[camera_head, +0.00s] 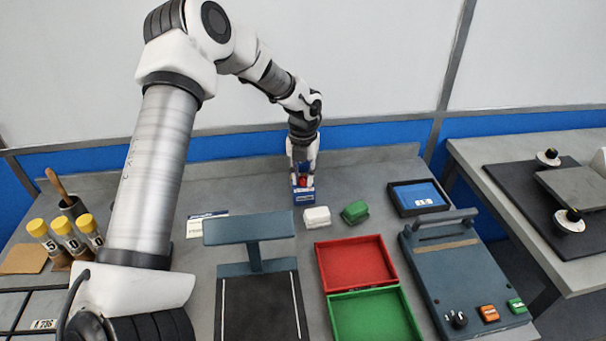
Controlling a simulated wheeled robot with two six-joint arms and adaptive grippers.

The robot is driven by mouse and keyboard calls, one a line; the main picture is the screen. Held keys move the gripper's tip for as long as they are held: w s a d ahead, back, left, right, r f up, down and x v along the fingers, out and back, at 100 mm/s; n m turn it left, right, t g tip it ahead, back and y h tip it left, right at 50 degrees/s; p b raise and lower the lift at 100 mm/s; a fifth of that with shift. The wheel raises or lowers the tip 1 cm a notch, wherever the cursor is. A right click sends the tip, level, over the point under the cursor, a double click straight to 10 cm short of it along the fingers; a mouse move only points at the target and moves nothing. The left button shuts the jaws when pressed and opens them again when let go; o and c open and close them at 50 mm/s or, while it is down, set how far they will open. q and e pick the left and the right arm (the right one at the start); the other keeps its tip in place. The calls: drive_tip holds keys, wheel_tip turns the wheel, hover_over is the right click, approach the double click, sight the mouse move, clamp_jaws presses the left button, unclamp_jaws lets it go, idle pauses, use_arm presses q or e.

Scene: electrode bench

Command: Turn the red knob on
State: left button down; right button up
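The red knob (303,182) is a small red spot on top of a small blue box (304,197) at the back middle of the bench, in the head view. My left arm reaches over from the left and my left gripper (303,174) points down right at the knob. Its fingers stand to either side of the knob and partly hide it. The view is too small to tell whether they touch it. My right gripper is not in view.
A white block (316,217) and a green block (355,212) stand close in front of the box. Red (352,238) and green trays (370,290) lie nearer. A grey stand (248,229) is front left, a grey device (462,275) at right. Bare bench lies beside the box.

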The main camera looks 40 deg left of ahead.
sight(303, 179)
use_arm(q)
drive_tip(key=n, duration=0.4)
drive_tip(key=shift+p, duration=0.35)
drive_tip(key=c, duration=0.9)
unclamp_jaws()
drive_tip(key=shift+c, duration=0.2)
wheel_tip(303, 179, up, 12)
drive_tip(key=shift+r, duration=0.1)
